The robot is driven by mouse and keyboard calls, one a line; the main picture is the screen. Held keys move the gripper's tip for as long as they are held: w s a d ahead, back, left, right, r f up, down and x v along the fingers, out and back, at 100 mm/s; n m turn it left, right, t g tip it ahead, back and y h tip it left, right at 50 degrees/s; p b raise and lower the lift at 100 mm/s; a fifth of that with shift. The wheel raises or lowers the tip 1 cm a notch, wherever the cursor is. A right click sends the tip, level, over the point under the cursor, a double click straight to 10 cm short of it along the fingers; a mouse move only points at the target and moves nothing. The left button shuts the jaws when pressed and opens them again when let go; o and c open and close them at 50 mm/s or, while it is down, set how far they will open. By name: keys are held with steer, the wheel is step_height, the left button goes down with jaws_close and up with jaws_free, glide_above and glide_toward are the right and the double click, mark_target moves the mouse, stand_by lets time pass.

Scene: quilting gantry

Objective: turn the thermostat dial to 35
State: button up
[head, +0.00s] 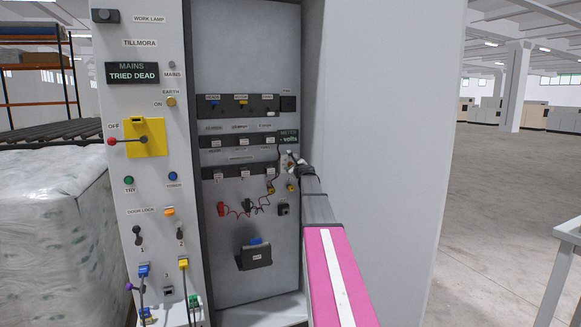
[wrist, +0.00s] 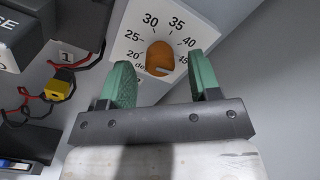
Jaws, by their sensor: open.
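The thermostat dial is an orange knob (wrist: 160,58) on a white scale plate (wrist: 133,48) marked from 20 to 45 in the wrist view. The 35 (wrist: 177,24) is printed above the knob, slightly to its right. The setting the knob points to is not clear. My gripper (wrist: 161,66) is open, with one green finger left of the knob and one to its right. I cannot tell whether either finger touches the knob. In the head view my gripper (head: 292,162) is at the right side of the cabinet's back panel and largely covers the dial.
A yellow plug (wrist: 61,83) with red and black wires is left of the dial, near a black block (wrist: 22,35). In the head view, fuse rows (head: 240,142) and a meter label (head: 288,135) are close by. The cabinet's right wall (head: 385,130) stands right of my arm.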

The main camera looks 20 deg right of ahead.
steer(key=shift+w, duration=1.45)
steer(key=c, duration=0.9)
